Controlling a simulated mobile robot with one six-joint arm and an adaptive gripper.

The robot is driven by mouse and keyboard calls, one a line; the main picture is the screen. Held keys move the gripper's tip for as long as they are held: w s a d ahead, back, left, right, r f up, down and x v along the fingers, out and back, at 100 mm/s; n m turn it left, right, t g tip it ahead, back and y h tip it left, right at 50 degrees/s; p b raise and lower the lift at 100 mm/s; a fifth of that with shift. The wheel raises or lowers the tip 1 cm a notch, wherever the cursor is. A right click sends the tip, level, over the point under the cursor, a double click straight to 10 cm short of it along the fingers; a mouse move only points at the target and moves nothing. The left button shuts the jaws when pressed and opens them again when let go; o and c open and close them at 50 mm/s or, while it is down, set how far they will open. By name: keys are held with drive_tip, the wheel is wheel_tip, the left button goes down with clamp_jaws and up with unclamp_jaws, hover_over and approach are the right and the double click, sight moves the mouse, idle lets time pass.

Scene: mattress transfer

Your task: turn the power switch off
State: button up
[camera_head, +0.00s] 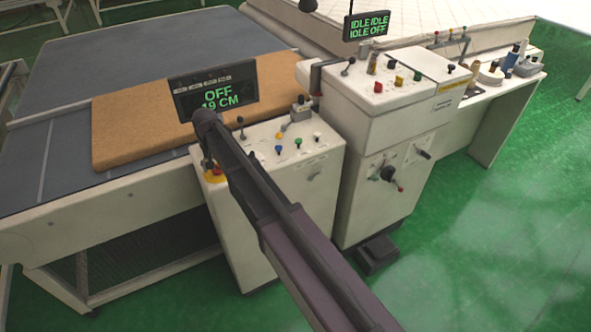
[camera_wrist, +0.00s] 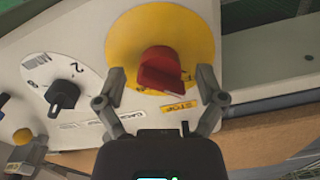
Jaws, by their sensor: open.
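The power switch appears to be the red rotary knob (camera_wrist: 158,72) on a round yellow plate (camera_wrist: 178,25) in the wrist view. Its position, on or off, I cannot tell. My gripper (camera_wrist: 161,78) is open, with one finger on each side of the red knob; contact is not clear. In the head view the yellow plate (camera_head: 216,178) shows at the left end of the white control cabinet (camera_head: 262,205), and my arm hides most of the knob. The display (camera_head: 217,92) above it reads OFF and 19 CM.
Beside the switch are a black knob (camera_wrist: 62,96) on a numbered white dial and a yellow knob (camera_wrist: 22,136). A brown slab (camera_head: 130,125) lies on the conveyor (camera_head: 160,55) behind. A second cabinet (camera_head: 375,110) with knobs and levers stands to the right. Green floor at right is clear.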

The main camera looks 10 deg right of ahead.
drive_tip(key=m, duration=0.5)
drive_tip(key=shift+m, duration=0.3)
wheel_tip(320, 180, up, 14)
drive_tip(key=p, duration=1.4)
drive_tip(key=s+d+f+n+b, duration=0.2)
drive_tip(key=s+d, duration=0.6)
drive_tip(key=d, duration=0.3)
drive_tip(key=s+d+f+n+b, duration=0.2)
drive_tip(key=s+d, duration=0.6)
drive_tip(key=d, duration=0.4)
drive_tip(key=shift+d, duration=0.3)
drive_tip(key=s+d+f+n+b, duration=0.1)
drive_tip(key=s+d, duration=0.3)
drive_tip(key=s, duration=0.2)
drive_tip(key=shift+d+f, duration=0.15)
drive_tip(key=shift+d, duration=0.25)
drive_tip(key=shift+s, duration=0.1)
idle(0.4)
